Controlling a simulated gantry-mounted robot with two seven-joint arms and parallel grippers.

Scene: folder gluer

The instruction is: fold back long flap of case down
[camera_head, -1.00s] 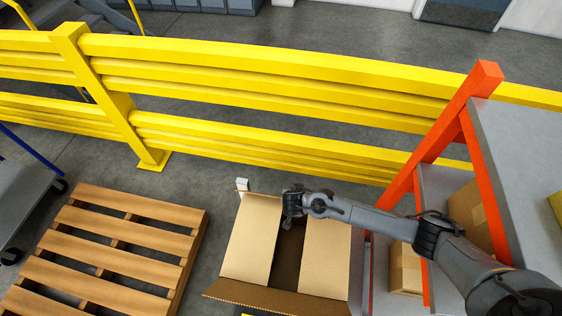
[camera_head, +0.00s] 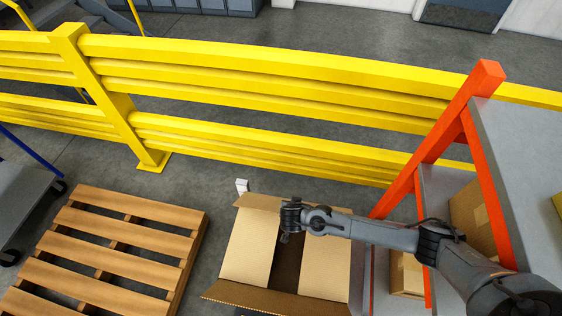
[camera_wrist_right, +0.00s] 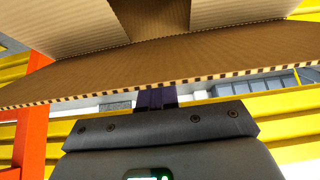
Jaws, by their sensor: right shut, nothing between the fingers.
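The open cardboard case (camera_head: 288,265) stands at the bottom middle of the head view. Its two short flaps (camera_head: 248,247) (camera_head: 326,262) lie folded inward, with a dark gap between them. The back long flap (camera_head: 260,202) shows as a narrow brown strip, raised along the far edge and partly hidden by my right arm. The front long flap (camera_head: 262,297) sticks outward on the near side. My right gripper (camera_head: 285,238) is shut and empty, above the gap by the back flap. In the wrist view its purple fingers (camera_wrist_right: 156,98) are at the flap's corrugated edge (camera_wrist_right: 215,78); contact is unclear.
An orange-framed rack (camera_head: 452,140) with grey shelves and boxes stands close on the right, under my arm. A wooden pallet (camera_head: 110,245) lies to the left. A yellow barrier (camera_head: 270,100) runs behind. A small white object (camera_head: 241,186) is by the case's far left corner.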

